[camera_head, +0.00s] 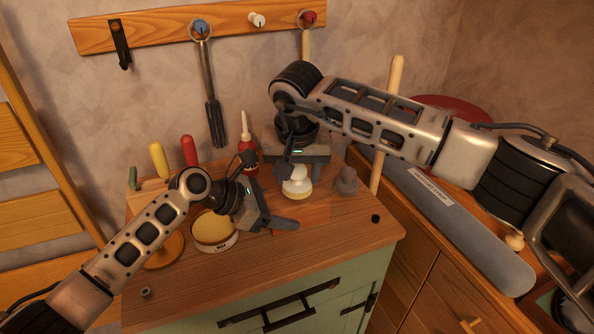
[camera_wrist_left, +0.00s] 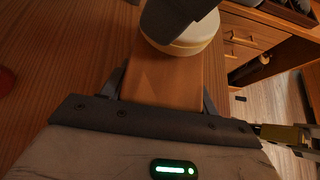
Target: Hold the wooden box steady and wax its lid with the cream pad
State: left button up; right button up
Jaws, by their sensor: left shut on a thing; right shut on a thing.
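The wooden box (camera_head: 314,214) is a reddish-brown block on the cabinet top. My left gripper (camera_head: 276,212) is shut on its near left end. The left wrist view shows the box's flat lid (camera_wrist_left: 168,80) between the two fingers. The cream pad (camera_head: 297,194) is round with a white top, over the far part of the lid. It also shows in the left wrist view (camera_wrist_left: 190,46). My right gripper (camera_head: 297,170) is shut on the pad's top from above and hides part of it. I cannot tell whether the pad touches the lid.
An open wax tin (camera_head: 213,246) and its round lid (camera_head: 164,252) are left of the box. A red bottle (camera_head: 247,152) and colored-handled tools (camera_head: 158,160) stand behind. A grey knobbed object (camera_head: 347,182) is right of the box. The cabinet's front edge is close.

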jog(key=shift+f, duration=0.6)
dwell(0.4)
jog(key=shift+s+a+r, duration=0.1)
jog(key=shift+s+a, duration=0.5)
jog(key=shift+s, duration=0.3)
jog(key=shift+w, duration=0.15)
jog(key=shift+w+a, duration=0.3)
jog(key=shift+w, duration=0.25)
jog(key=shift+w+a, duration=0.25)
jog(key=shift+w, duration=0.25)
jog(key=shift+s, duration=0.1)
